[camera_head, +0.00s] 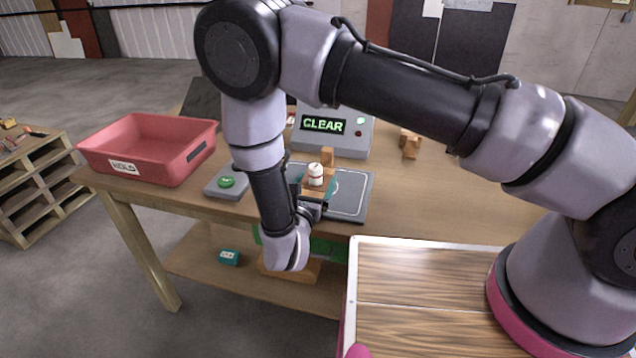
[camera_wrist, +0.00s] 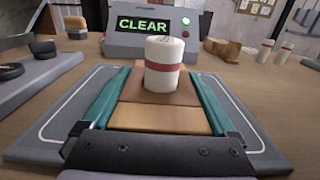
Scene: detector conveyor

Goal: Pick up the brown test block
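The brown block (camera_wrist: 160,88) lies low at the grey outlined pad in the wrist view. A white cylinder with a red band (camera_wrist: 165,62) stands upright on its top; it also shows in the head view (camera_head: 316,174). A lighter wooden surface (camera_wrist: 160,118) shows at the block's near side. My gripper (camera_wrist: 160,100) has teal fingers along the block's left and right sides, very close to it. I cannot tell whether they press on it. The block's underside is hidden. In the head view my gripper is partly hidden by my arm.
The detector (camera_head: 336,133) reads CLEAR just behind the pad (camera_head: 350,195). A green button box (camera_head: 226,182) and a red HOLD bin (camera_head: 150,146) stand left. Wooden pieces (camera_head: 410,143) lie at the right. Open tabletop (camera_head: 450,205) lies right of the pad.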

